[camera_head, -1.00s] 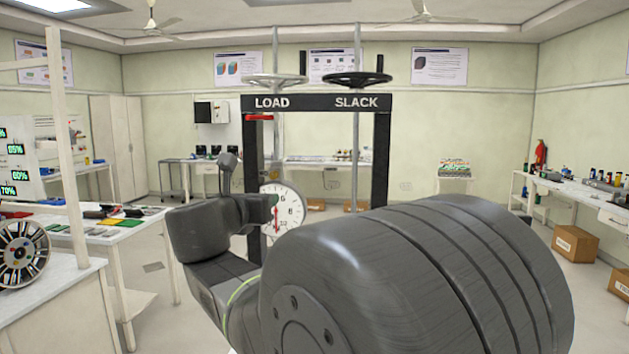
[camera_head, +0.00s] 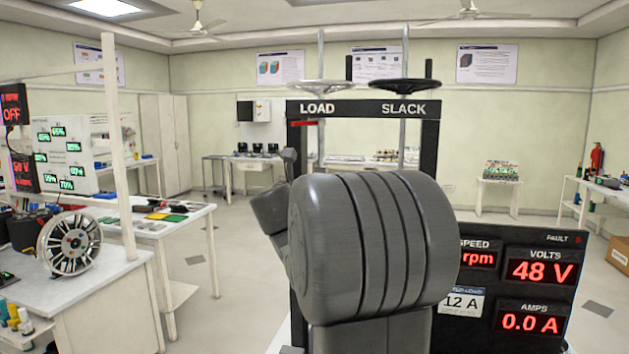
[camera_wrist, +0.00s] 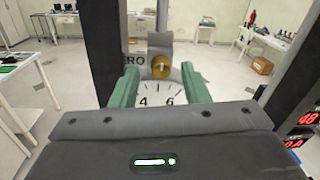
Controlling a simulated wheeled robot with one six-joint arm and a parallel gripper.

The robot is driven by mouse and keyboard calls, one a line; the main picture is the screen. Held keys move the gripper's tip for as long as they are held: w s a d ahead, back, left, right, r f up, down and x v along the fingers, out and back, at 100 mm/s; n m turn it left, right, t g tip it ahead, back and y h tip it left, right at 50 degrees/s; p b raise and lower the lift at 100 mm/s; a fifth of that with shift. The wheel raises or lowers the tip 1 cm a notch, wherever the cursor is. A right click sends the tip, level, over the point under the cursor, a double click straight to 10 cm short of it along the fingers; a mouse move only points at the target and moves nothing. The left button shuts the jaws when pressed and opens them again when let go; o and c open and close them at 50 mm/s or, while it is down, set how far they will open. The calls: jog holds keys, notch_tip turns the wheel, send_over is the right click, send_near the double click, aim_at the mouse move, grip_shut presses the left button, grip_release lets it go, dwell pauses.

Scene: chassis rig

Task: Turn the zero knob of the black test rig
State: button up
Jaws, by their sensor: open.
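The black test rig (camera_head: 430,150) stands ahead as a tall frame, its top bar marked LOAD and SLACK. In the wrist view a round brass-coloured zero knob (camera_wrist: 161,66) sits in front of a grey plate, with the letters "RO" to its left. The white dial (camera_wrist: 157,97) lies just below it, with 4 and 6 showing. My gripper (camera_wrist: 160,71) is open, its green fingers on either side of the knob with a gap at each side. I cannot tell whether the fingertips reach as deep as the knob. In the head view my arm hides the gripper, knob and dial.
A white handwheel (camera_head: 322,87) and a black handwheel (camera_head: 404,84) top the rig. A black readout panel (camera_head: 508,290) showing 48 V and 0.0 A stands at the lower right. White benches (camera_head: 95,285) stand at the left, with a spoked wheel (camera_head: 70,243) on one.

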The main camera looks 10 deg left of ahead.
jog(key=shift+w+d, duration=0.1)
jog(key=shift+w, duration=0.3)
jog(key=shift+c, duration=0.2)
grip_shut()
jog(key=m+b, duration=0.7)
jog(key=m, duration=0.1)
jog(key=shift+m+g+b, duration=0.3)
dwell(0.3)
